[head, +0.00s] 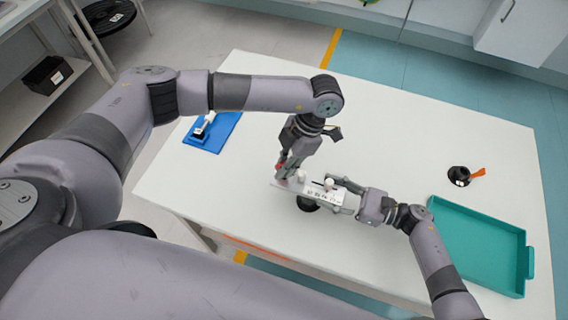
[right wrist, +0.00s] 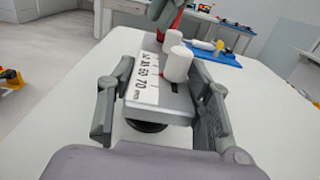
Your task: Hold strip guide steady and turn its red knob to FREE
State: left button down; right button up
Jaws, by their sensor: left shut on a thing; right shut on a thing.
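The strip guide (head: 315,192) is a pale bar with a printed millimetre scale and two white rollers, near the table's front edge; it also shows in the right wrist view (right wrist: 145,86). My right gripper (head: 340,194) is shut on its right end, with one finger along each side. My left gripper (head: 290,172) points down at the guide's other end and is shut on the red knob (head: 280,165). The fingers hide most of the knob, and I cannot read its setting. Some red also shows at that end in the right wrist view (right wrist: 176,22).
The guide stands on a round black base (head: 307,205). A teal tray (head: 436,203) lies at the right. A black round item with an orange lever (head: 459,174) stands behind it. A blue plate with a white device (head: 228,126) lies at the left. The table's back middle is clear.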

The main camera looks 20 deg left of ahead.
jog(key=shift+d, duration=0.1)
pick_arm(q)
jog(key=c, duration=1.9)
grip_release()
jog(key=v, duration=1.2)
pick_arm(e)
jog(key=o, duration=1.6)
jog(key=shift+c, duration=0.2)
